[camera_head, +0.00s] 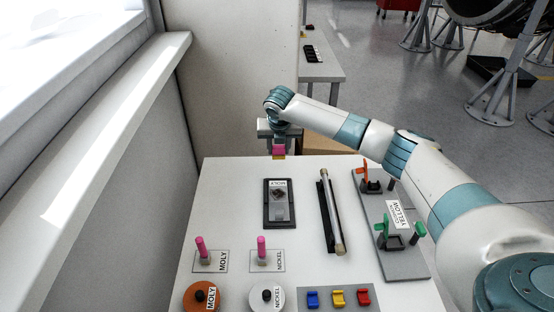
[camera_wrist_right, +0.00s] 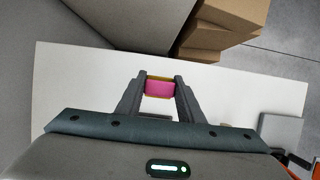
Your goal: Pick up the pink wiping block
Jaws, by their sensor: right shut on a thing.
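The pink wiping block (camera_head: 279,151) has a yellow layer along its lower edge in the head view. My right gripper (camera_head: 279,146) is shut on it at the far edge of the white table. In the right wrist view the pink block (camera_wrist_right: 160,88) sits between the two dark fingers of the right gripper (camera_wrist_right: 161,86), with yellow showing along its far side. It appears raised above the table top. My left gripper is not in either view.
The white table (camera_head: 225,182) holds a dark tray labelled MOLY (camera_head: 267,222), a rod on a black rest (camera_head: 331,212), a grey fixture board (camera_head: 411,268), pink-handled tools, two round pots and several coloured blocks. A wall stands left; cardboard boxes (camera_wrist_right: 215,30) lie beyond the table.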

